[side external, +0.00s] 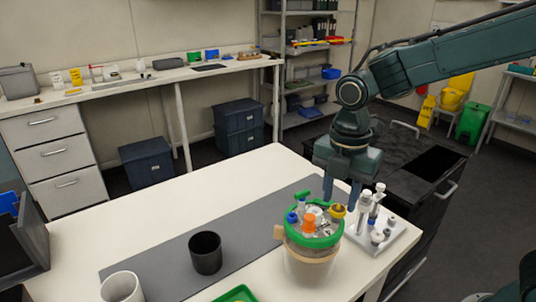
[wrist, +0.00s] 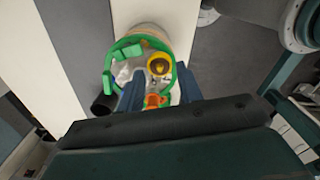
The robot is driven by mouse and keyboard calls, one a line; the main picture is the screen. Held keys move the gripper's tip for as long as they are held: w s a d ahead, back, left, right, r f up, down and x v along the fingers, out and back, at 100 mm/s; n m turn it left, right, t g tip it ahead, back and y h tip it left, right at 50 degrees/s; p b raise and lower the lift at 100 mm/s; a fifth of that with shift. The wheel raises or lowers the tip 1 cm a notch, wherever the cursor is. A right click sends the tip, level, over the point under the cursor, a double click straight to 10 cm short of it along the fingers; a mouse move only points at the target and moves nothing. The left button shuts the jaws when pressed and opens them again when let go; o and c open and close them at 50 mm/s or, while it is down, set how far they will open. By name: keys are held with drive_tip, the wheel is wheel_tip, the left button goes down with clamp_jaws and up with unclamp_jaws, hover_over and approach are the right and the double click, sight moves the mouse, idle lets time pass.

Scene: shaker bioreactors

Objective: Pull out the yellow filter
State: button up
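The yellow filter (side external: 338,212) is a small round cap standing on the green-rimmed lid (side external: 315,240) of a pale bioreactor vessel (side external: 308,268). In the wrist view the yellow filter (wrist: 158,65) lies just beyond the fingertips, near the middle of the gap between them. My gripper (side external: 341,203) is open, pointing down over the right part of the vessel. Its two blue-grey fingers also show in the wrist view (wrist: 158,84), apart, with nothing held between them. I cannot tell whether a finger touches the filter. The filter's lower part is hidden in the vessel top.
Orange (side external: 309,223) and blue (side external: 292,217) caps and a green clip (side external: 303,198) crowd the lid. A white stand with bottles (side external: 378,238) is close on the right. A black cup (side external: 205,253) and white cup (side external: 121,288) stand left. The grey mat (side external: 160,262) has free room.

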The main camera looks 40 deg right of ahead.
sight(338, 208)
drive_tip(key=shift+f, duration=1.65)
drive_tip(key=c, duration=0.7)
drive_tip(key=shift+r, duration=1.4)
drive_tip(key=shift+r, duration=1.35)
